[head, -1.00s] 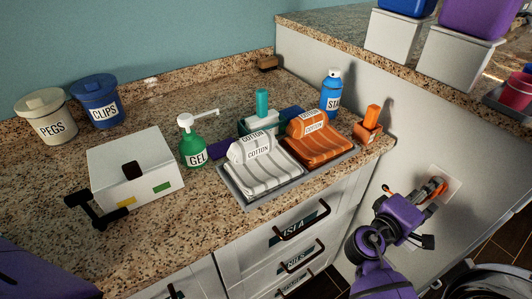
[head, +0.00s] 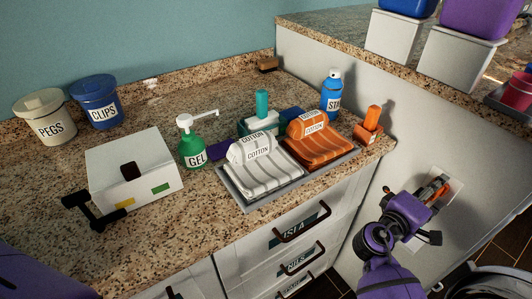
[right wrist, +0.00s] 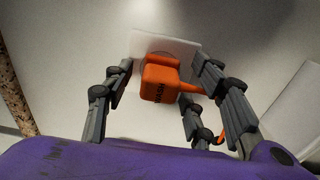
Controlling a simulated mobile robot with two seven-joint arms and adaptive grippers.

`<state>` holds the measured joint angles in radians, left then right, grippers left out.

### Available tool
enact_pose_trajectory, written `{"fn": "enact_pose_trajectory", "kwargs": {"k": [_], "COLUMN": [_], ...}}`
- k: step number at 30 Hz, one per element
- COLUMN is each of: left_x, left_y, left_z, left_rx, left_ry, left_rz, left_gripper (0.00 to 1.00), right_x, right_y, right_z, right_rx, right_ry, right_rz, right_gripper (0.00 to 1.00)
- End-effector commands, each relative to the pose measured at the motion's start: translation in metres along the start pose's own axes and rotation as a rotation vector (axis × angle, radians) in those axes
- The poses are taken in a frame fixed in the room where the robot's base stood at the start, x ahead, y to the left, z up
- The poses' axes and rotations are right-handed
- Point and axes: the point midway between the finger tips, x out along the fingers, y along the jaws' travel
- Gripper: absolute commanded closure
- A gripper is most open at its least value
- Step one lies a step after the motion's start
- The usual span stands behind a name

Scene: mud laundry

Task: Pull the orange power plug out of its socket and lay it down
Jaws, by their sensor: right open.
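The orange power plug (head: 437,187) sits against the pale socket plate (head: 454,192) on the white side wall right of the counter. In the right wrist view the plug (right wrist: 158,88) is in front of the plate (right wrist: 188,48), and an orange cord runs down to the right. My right gripper (head: 432,209) is at the plug. In the right wrist view its grey fingers (right wrist: 155,84) are spread on both sides of the plug, with gaps showing. The gripper partly hides the plug in the head view. My left gripper is not visible.
The granite counter (head: 150,262) holds a white box (head: 133,172), a green gel bottle (head: 192,148) and a tray (head: 236,196) of white and orange cotton cloths. A raised ledge (head: 345,30) holds bins.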

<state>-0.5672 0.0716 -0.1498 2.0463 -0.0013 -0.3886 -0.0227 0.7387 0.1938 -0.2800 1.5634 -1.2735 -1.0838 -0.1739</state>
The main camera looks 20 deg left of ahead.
Motion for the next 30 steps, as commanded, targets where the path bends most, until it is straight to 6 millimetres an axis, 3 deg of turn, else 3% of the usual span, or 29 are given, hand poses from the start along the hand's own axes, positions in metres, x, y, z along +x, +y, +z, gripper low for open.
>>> {"fn": "enact_pose_trajectory", "kwargs": {"k": [17,27,30], "left_x": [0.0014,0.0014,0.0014], "left_y": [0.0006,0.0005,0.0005], "left_z": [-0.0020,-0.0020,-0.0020], "left_rx": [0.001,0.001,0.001], "left_ry": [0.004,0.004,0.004], "left_rz": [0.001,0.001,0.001], "left_gripper": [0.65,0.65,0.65], "right_x": [0.0000,0.0001,0.0000], "right_y": [0.0003,0.0003,0.0004], "right_z": [0.0002,0.0001,0.0001], "right_rx": [0.000,0.000,0.000], "right_ry": [0.000,0.000,0.000], "right_rz": [0.001,0.000,0.000], "right_gripper": [0.48,0.92,1.00]}}
